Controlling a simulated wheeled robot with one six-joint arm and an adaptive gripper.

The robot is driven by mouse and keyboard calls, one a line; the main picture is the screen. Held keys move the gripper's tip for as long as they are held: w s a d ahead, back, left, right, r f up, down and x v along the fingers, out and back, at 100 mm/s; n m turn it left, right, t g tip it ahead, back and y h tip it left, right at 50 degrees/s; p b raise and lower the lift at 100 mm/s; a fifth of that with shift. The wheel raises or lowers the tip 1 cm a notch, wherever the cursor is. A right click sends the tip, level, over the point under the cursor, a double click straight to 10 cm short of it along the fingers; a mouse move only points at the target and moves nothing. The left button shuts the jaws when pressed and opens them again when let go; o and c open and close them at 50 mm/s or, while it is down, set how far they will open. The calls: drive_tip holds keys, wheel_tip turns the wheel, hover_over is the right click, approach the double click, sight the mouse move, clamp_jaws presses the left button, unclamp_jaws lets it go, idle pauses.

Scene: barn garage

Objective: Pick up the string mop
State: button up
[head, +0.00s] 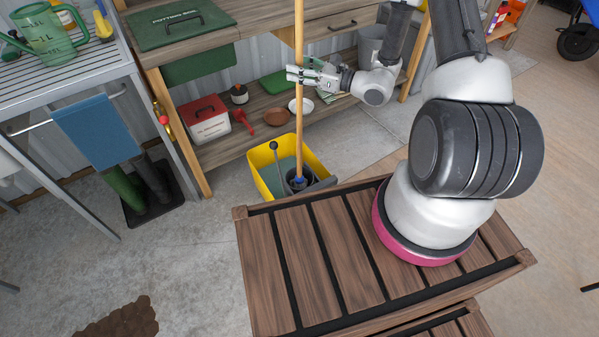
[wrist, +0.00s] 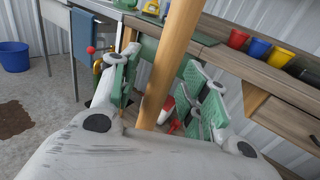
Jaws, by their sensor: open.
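The string mop (head: 299,130) stands nearly upright, its long wooden handle rising from a yellow mop bucket (head: 263,188). A blue fitting shows at the handle's foot, and the mop strings are mostly hidden in the bucket. My gripper (head: 299,76) is open at the upper part of the handle, with its fingers pointing left in the head view. In the wrist view the handle (wrist: 170,68) runs between the two green-padded fingers, with space visible beside it.
A wooden workbench (head: 205,45) with a lower shelf stands behind the mop. The shelf holds a red-and-white box (head: 205,120), a terracotta dish (head: 277,117) and other items. A metal table (head: 75,68) stands left.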

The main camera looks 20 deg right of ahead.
sight(300, 5)
clamp_jaws()
drive_tip(key=shift+r, duration=0.1)
wheel_tip(300, 5, up, 18)
drive_tip(key=shift+f, duration=0.1)
idle(0.7)
